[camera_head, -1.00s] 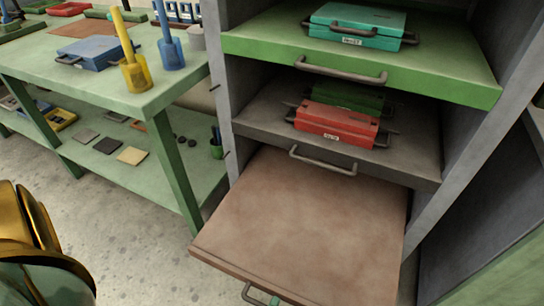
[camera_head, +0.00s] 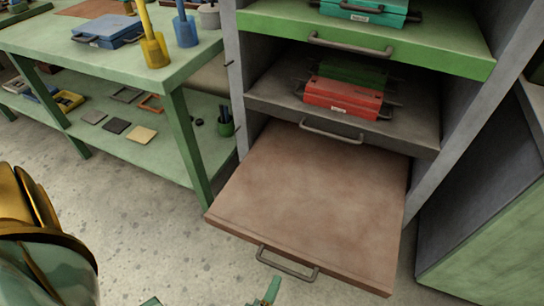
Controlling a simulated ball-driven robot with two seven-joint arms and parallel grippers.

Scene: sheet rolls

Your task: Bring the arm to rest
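My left gripper (camera_head: 211,298) shows only at the bottom edge of the head view. Two green finger parts are visible with a wide gap between them, so it looks open, and no object shows between them. The rest of the gripper is cut off by the frame. The right finger part is just below the handle (camera_head: 287,265) of the pulled-out brown shelf (camera_head: 310,205), with a gap between them. That shelf is bare. Gold and glassy parts of my own body fill the lower left. My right gripper is not in view.
The grey cabinet (camera_head: 455,110) holds a green shelf (camera_head: 440,45) with a teal case (camera_head: 363,10) and a dark shelf with a red case (camera_head: 343,97). A green table (camera_head: 195,60) stands left. The speckled floor is clear between table and shelf.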

